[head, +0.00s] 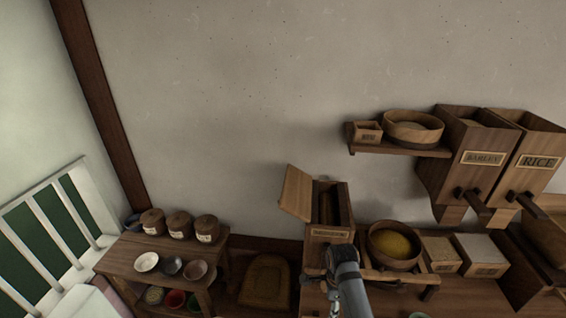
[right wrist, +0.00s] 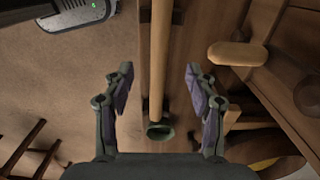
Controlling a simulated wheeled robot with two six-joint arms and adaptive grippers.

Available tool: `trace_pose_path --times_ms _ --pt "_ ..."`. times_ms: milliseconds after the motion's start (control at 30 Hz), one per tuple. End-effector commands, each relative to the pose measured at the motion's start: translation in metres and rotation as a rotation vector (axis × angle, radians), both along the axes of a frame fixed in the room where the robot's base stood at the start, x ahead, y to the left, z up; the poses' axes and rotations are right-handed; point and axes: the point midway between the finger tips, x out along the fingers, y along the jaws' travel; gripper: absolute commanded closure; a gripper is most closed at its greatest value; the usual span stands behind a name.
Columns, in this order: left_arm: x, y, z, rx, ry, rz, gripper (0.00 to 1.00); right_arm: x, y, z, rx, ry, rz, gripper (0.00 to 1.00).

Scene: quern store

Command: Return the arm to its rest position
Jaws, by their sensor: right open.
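My right gripper (right wrist: 158,88) is open in the right wrist view, its two fingers well apart. A pale wooden rod (right wrist: 158,65) runs between the fingers in the picture, with a small dark green round end or cup (right wrist: 160,131) at its lower end. I see no contact between the fingers and the rod, and cannot tell how far below them it lies. In the head view a grey arm link of mine (head: 347,283) rises from the bottom edge, in front of the wooden counter.
An open-lidded wooden box (head: 329,236) and a bowl of yellow grain (head: 394,245) stand close behind the arm link. Barley (head: 480,158) and rice (head: 538,160) hoppers hang at right. A small table (head: 125,252) with jars and bowls stands at left.

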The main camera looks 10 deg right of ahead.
Motion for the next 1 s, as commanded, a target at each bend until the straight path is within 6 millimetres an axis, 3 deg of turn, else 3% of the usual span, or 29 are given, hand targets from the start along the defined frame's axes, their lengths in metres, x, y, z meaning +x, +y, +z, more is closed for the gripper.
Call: trace_pose_path --times_ms 133,300,500,867,1000 --pt "0.0 0.0 0.0 0.0 0.0 0.0 1.0 -0.035 -0.022 -0.003 -0.036 -0.047 0.315 0.43" --pt "0.002 0.0 0.0 0.0 -0.002 0.0 1.0 -0.082 -0.043 0.011 -0.124 -0.109 0.847 0.43" --pt "0.0 -0.001 0.0 -0.001 0.0 0.0 1.0 -0.115 -0.051 0.032 -0.212 -0.133 1.26 0.43" --pt "0.001 -0.001 0.0 -0.001 -0.001 0.001 1.0 -0.157 -0.05 0.073 -0.35 -0.14 1.818 0.43" --pt "0.0 -0.001 -0.005 -0.001 -0.001 0.001 1.0 -0.148 -0.053 0.031 -0.338 -0.127 1.83 0.43"
